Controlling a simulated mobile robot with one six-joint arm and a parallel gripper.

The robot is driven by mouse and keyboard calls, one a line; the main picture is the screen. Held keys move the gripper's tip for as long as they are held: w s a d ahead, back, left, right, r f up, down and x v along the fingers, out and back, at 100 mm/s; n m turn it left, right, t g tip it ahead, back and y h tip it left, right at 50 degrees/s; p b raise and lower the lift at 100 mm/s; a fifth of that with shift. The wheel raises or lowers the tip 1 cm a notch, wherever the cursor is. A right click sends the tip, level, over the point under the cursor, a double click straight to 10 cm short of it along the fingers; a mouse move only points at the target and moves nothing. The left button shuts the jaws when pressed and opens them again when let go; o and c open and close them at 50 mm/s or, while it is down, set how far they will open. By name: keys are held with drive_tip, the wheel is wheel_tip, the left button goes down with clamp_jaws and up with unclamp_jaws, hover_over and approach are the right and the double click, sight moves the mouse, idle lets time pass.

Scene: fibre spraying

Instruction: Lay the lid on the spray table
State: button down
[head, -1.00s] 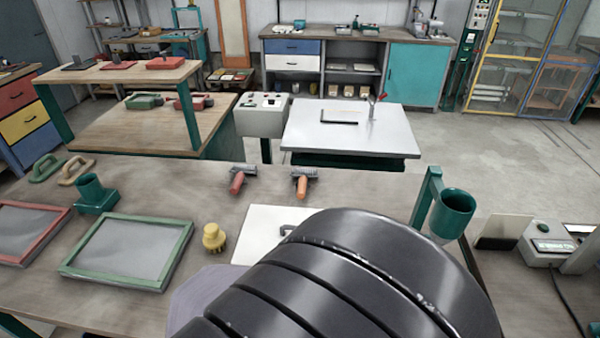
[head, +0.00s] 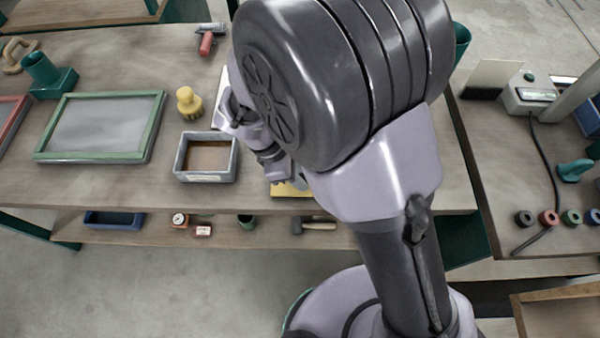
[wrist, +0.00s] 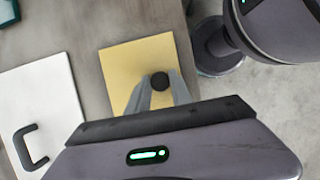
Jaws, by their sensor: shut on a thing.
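A square yellow plate with a round black knob, which looks like a lid (wrist: 132,62), shows in the wrist view. My gripper (wrist: 158,88) has its fingers together at the knob. I cannot tell whether the plate rests on the bench or is just above it. In the head view a strip of the yellow plate (head: 288,190) shows at the bench's front edge, below my gripper (head: 297,184); my arm hides the rest. A white panel with a black handle (wrist: 58,92) lies left of it in the wrist view. The spray table is not clearly seen now.
On the wooden bench (head: 60,190) stand a grey tray (head: 207,175), a yellow knobbed tool (head: 189,102) and a green-framed screen (head: 100,125). A shelf below holds a hammer (head: 315,227) and small boxes. A side bench (head: 500,180) with a device stands right.

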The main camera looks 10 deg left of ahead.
drive_tip(key=shift+f, duration=0.1)
drive_tip(key=c, duration=1.1)
unclamp_jaws()
drive_tip(key=shift+c, duration=0.2)
